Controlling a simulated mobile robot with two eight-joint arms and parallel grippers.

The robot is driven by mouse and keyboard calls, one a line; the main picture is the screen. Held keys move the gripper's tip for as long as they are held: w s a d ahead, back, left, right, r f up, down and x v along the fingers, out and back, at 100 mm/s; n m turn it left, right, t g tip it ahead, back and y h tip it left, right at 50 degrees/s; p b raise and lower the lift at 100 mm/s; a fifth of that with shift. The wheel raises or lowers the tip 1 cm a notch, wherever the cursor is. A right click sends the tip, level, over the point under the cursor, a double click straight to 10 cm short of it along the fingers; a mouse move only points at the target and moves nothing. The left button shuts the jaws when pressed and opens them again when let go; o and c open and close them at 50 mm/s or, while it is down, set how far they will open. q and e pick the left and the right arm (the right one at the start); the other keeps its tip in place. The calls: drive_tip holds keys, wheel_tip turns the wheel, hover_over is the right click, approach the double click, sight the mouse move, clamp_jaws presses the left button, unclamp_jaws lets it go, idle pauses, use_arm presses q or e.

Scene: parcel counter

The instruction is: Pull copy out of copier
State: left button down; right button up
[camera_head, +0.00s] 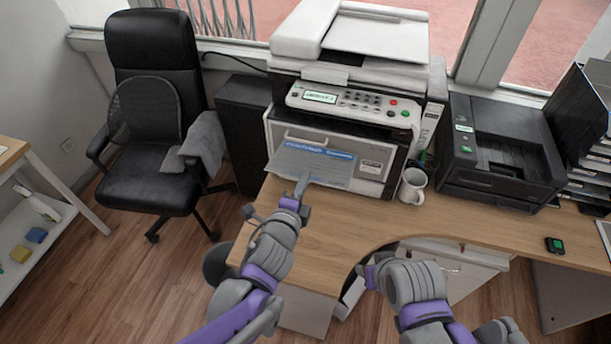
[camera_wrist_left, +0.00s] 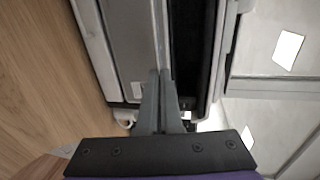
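The copier (camera_head: 345,105) stands on the wooden desk, white and grey with a lit control panel. The copy (camera_head: 318,163), a pale sheet with a blue heading band, is in front of the copier's lower front, and its far edge meets the copier. My left gripper (camera_head: 302,182) is at the copy's near edge, its fingers closed together on it. In the left wrist view the fingers (camera_wrist_left: 160,78) are nearly together, and the sheet is hard to make out edge-on. My right gripper (camera_head: 366,271) is low in front of the desk's curved edge, away from the copier; its fingers are unclear.
A white mug (camera_head: 412,187) stands close to the copier's right front corner. A black printer (camera_head: 500,150) is further right. A small black device (camera_head: 554,244) lies on the desk (camera_head: 330,225). A black office chair (camera_head: 150,110) stands left. The desk in front of the copier is clear.

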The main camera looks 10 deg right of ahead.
use_arm(q)
drive_tip(key=s+r, duration=0.1)
drive_tip(key=s+a+r+p, duration=0.1)
drive_tip(key=s+r+p, duration=0.1)
drive_tip(key=shift+s+a, duration=0.25)
drive_tip(key=shift+a, duration=0.05)
use_arm(e)
drive_tip(key=r, duration=0.1)
drive_tip(key=w+r, duration=0.1)
drive_tip(key=r, duration=0.1)
drive_tip(key=shift+w+r, duration=0.25)
drive_tip(key=shift+w, duration=0.15)
use_arm(q)
drive_tip(key=shift+s, duration=0.1)
use_arm(e)
drive_tip(key=shift+s, duration=0.15)
